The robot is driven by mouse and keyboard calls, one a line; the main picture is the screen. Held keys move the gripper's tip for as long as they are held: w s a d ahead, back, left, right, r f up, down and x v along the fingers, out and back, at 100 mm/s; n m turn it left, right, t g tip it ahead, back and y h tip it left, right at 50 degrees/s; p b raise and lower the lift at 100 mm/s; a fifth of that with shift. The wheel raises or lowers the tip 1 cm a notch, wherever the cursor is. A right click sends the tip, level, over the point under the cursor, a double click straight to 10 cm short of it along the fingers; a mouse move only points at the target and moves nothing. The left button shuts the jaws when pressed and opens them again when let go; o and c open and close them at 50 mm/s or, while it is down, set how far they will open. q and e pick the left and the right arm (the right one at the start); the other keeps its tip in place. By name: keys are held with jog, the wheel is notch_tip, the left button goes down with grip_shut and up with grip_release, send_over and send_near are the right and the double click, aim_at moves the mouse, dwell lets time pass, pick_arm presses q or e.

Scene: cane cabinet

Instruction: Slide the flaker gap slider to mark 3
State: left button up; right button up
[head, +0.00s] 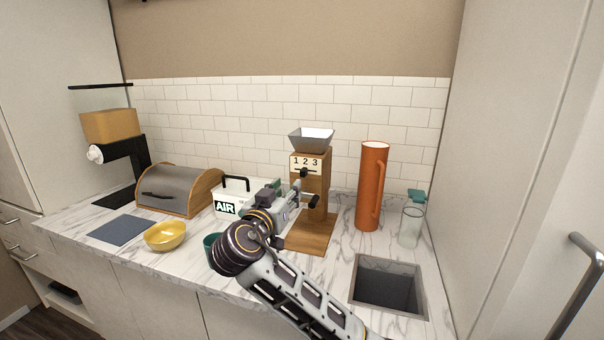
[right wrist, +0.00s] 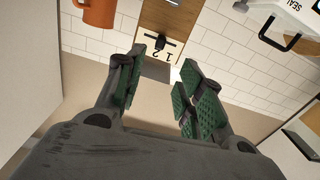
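The flaker (head: 324,180) is a wooden mill with a grey hopper on a wooden base, at the back of the counter. Its white plate (head: 296,161) reads 1 2 3, with a dark slider slot under it. In the right wrist view the black slider knob (right wrist: 160,41) shows upside down beside the 1 and 2; the 3 is hidden by a finger. I cannot tell its exact mark. My right gripper (head: 308,187) is in front of the flaker; its green-padded fingers (right wrist: 158,84) are apart and empty, with the knob beyond their tips. My left gripper is not in view.
An orange cylinder (head: 371,190) and a glass jar (head: 411,227) stand right of the flaker, behind a sunken basin (head: 390,285). A green cup (head: 211,246) is partly hidden by my arm.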

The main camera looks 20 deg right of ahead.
jog(key=shift+m, duration=0.3)
jog(key=shift+w+d, duration=0.1)
jog(key=shift+d, duration=0.05)
